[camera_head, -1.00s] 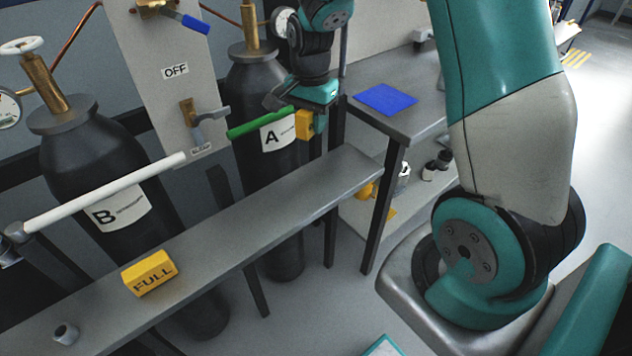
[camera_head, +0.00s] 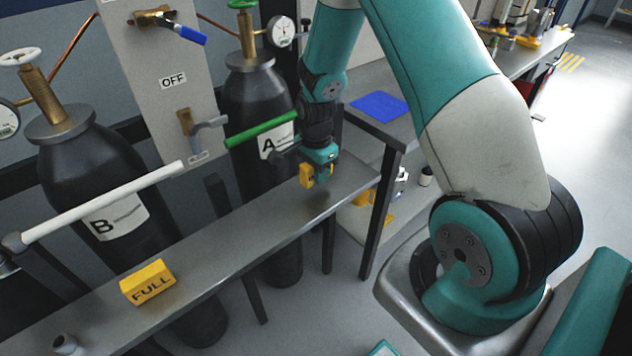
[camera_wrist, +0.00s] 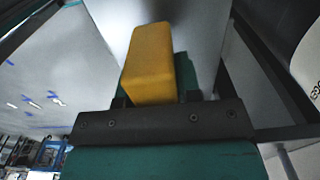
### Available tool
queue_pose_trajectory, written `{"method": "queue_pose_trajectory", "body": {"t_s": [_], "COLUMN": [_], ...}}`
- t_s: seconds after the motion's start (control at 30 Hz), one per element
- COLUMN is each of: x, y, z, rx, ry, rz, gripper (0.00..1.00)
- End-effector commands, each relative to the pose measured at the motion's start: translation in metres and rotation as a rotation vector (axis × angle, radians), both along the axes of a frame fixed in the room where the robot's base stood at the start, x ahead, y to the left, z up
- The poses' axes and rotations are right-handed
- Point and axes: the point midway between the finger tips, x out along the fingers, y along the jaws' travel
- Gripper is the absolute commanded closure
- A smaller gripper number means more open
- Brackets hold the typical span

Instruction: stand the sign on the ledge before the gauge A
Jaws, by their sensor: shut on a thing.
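My gripper (camera_head: 322,179) is shut on a yellow sign (camera_head: 306,175) and holds it above the right part of the grey ledge (camera_head: 235,241). The sign also shows between the fingers in the wrist view (camera_wrist: 152,66). Its lettering cannot be read. A dark shadow lies on the ledge below it. The gauge (camera_head: 281,32) is a white dial on the black cylinder A (camera_head: 252,95), behind and above the gripper.
A yellow FULL sign (camera_head: 148,283) stands on the ledge before cylinder B (camera_head: 90,180). A green bar (camera_head: 262,130) and a white bar (camera_head: 105,202) run behind the ledge. A table with a blue mat (camera_head: 379,104) stands to the right. The ledge between sign and gripper is clear.

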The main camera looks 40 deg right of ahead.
Motion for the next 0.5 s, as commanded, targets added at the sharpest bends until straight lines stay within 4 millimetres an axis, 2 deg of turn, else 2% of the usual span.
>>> {"method": "queue_pose_trajectory", "body": {"t_s": [0.27,0.5], "x": [-0.001,0.0], "y": [0.0,0.0], "z": [-0.036,-0.039], "rx": [0.0,0.0], "ry": [0.002,-0.002], "rz": [0.0,0.0], "gripper": [0.93,0.93]}}
